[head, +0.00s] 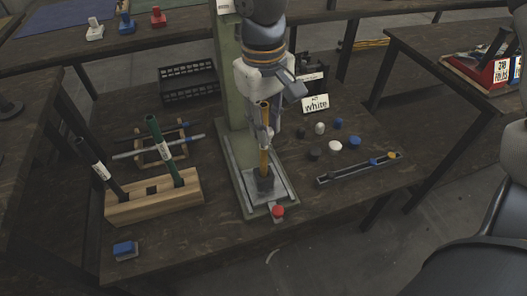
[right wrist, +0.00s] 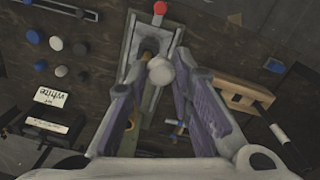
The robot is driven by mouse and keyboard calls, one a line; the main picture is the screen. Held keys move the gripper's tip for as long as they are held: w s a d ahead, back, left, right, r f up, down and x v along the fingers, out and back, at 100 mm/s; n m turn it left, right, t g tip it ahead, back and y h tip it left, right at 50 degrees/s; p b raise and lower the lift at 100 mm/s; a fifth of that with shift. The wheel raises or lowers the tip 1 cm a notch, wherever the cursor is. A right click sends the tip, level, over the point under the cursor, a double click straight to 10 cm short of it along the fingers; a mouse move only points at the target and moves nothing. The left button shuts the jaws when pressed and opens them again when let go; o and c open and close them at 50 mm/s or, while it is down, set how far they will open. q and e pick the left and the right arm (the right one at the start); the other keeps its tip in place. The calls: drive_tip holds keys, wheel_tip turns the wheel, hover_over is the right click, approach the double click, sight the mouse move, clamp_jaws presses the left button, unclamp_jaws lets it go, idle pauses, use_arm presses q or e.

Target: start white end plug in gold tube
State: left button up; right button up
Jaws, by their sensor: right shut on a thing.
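The gold tube (head: 264,155) stands upright in a dark holder on the green press in the head view. Part of it also shows past the fingers in the right wrist view (right wrist: 149,46). The plug looks apart from the tube's top end (head: 264,104), but the exact gap is hard to tell. My left gripper is not in view.
Loose caps, including a white one (head: 335,146), lie right of the press near a "white" card (head: 316,103). A wooden block (head: 155,199) with dark and green tubes stands left. A red knob (head: 278,210) is at the press front, and a slim tray (head: 358,168) lies right.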

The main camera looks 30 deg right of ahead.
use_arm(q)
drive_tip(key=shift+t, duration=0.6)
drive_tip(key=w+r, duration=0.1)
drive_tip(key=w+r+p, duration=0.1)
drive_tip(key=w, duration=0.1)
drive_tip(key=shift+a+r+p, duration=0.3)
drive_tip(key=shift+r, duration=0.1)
use_arm(e)
drive_tip(key=w+d+r+n, duration=0.2)
drive_tip(key=w+d+r, duration=0.2)
drive_tip(key=w+r, duration=0.3)
wheel_tip(320, 180, up, 4)
drive_tip(key=shift+f+n, duration=0.25)
drive_tip(key=shift+n, duration=0.05)
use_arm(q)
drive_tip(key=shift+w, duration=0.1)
use_arm(e)
drive_tip(key=shift+a+f, duration=0.1)
drive_tip(key=shift+f, duration=2.8)
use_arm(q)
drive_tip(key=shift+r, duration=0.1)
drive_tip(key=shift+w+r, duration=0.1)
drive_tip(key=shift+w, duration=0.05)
use_arm(e)
drive_tip(key=shift+r, duration=0.1)
drive_tip(key=shift+s+f, duration=0.1)
drive_tip(key=shift+f, duration=1.2)
